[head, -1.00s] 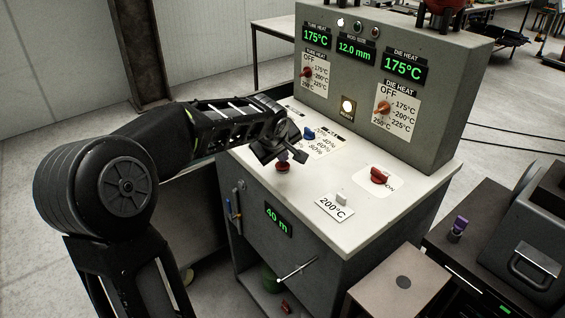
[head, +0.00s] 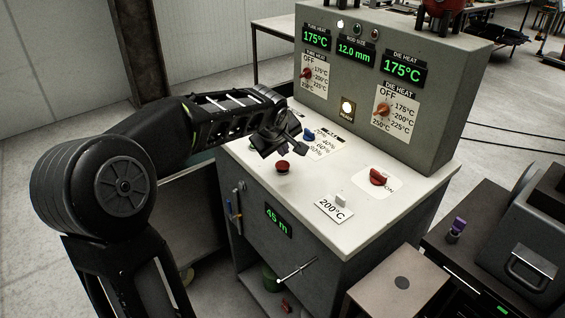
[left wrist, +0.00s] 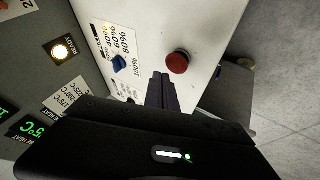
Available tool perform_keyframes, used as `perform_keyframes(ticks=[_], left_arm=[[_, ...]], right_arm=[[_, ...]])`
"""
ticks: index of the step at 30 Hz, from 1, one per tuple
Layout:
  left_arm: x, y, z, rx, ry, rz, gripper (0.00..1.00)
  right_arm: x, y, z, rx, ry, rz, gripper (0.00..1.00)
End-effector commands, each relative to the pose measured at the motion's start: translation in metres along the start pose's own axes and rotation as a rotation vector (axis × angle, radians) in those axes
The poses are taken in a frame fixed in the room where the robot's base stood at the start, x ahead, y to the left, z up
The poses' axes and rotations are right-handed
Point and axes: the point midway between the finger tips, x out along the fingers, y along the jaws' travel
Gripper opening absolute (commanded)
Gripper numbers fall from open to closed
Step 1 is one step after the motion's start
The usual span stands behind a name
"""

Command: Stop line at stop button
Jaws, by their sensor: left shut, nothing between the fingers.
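The red mushroom stop button (head: 283,167) stands on the white top of the grey control cabinet (head: 310,215), near its front left edge. It also shows in the left wrist view (left wrist: 178,62), uncovered. My left gripper (head: 278,150) is shut and empty, just above and behind the button in the head view, apart from it. In the left wrist view the closed fingertips (left wrist: 163,76) are close beside the button. The front display (head: 278,220) reads 45 m. My right gripper is not in view.
A blue speed knob (head: 309,135) with a percent scale is close behind my left gripper. A red switch (head: 379,177) and a white knob (head: 341,199) sit to the right on the top. The upright panel (head: 440,110) stands behind, with its READY lamp (head: 348,107) lit.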

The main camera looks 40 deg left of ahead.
Motion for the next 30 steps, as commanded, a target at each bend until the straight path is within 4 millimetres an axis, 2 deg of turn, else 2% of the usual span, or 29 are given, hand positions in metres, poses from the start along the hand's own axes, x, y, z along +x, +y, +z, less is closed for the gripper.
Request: perform_keyframes(ticks=[3, 12, 30], left_arm=[[-0.012, 0.007, -0.007, -0.001, 0.001, 0.001, 0.00], [-0.033, 0.018, -0.018, 0.000, 0.001, 0.000, 0.00], [-0.033, 0.018, -0.018, 0.000, 0.000, 0.000, 0.00]], right_arm=[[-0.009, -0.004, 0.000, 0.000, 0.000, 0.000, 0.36], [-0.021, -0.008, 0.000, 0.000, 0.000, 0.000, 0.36], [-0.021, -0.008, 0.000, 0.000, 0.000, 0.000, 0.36]])
